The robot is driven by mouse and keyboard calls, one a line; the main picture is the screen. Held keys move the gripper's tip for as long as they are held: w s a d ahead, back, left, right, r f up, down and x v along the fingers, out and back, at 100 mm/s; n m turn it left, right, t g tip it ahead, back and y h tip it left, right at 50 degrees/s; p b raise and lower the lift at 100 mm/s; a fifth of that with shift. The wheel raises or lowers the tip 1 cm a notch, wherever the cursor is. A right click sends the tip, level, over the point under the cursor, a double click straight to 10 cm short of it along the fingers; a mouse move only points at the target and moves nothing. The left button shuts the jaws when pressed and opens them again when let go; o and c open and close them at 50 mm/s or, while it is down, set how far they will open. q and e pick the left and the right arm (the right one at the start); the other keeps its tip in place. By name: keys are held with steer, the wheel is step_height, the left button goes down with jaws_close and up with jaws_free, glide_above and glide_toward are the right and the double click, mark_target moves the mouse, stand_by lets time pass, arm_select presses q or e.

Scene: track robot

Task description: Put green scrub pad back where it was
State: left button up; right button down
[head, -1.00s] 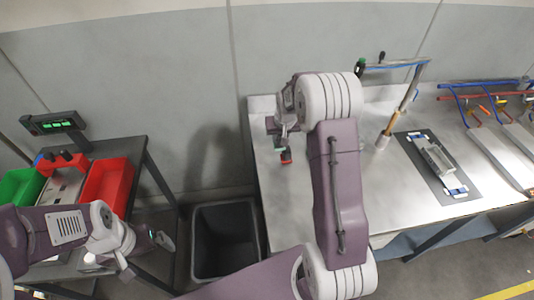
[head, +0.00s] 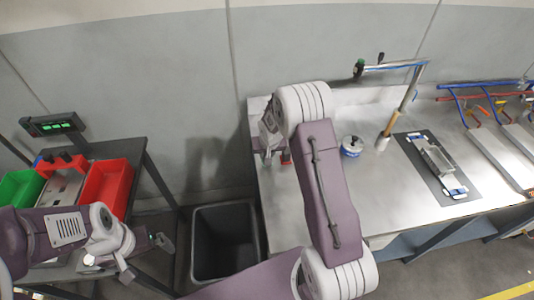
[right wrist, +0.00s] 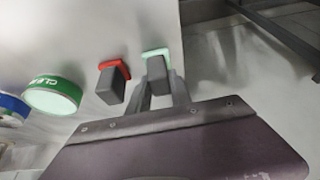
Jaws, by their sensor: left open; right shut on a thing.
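The green scrub pad (right wrist: 155,53) has a pale green face and a dark grey block handle. In the right wrist view it is at upper centre, its handle between the fingers of my right gripper (right wrist: 163,88), which is shut on it. I cannot tell whether the pad touches the bench. In the head view my right gripper (head: 267,147) is at the bench's left end, partly behind my arm, and the green pad cannot be made out. My left gripper (head: 146,257) is open and empty, low at the left.
A similar red pad (right wrist: 112,82) stands left of the green one; it also shows in the head view (head: 286,159). A green-labelled tub (right wrist: 55,95) and a blue one (right wrist: 12,106) are further left. A black bin (head: 227,242) stands beside the bench (head: 295,215).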

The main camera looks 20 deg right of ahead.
steer(key=c, duration=1.2)
jaws_free()
steer(key=shift+f, duration=0.1)
steer(key=shift+o, duration=0.2)
steer(key=shift+r+p, duration=0.35)
steer(key=shift+r, duration=0.05)
steer(key=v, duration=1.2)
steer(key=s+a+f+n+g, duration=0.1)
steer(key=s+a+f, duration=0.1)
steer(key=s, duration=0.8)
steer(key=s+a+f+n+g+y, duration=0.1)
steer(key=s+a, duration=0.4)
steer(key=s, duration=0.5)
steer(key=shift+s+f+n+g+b, duration=0.25)
steer(key=shift+f+n+g+b, duration=0.15)
steer(key=shift+f+g, duration=0.2)
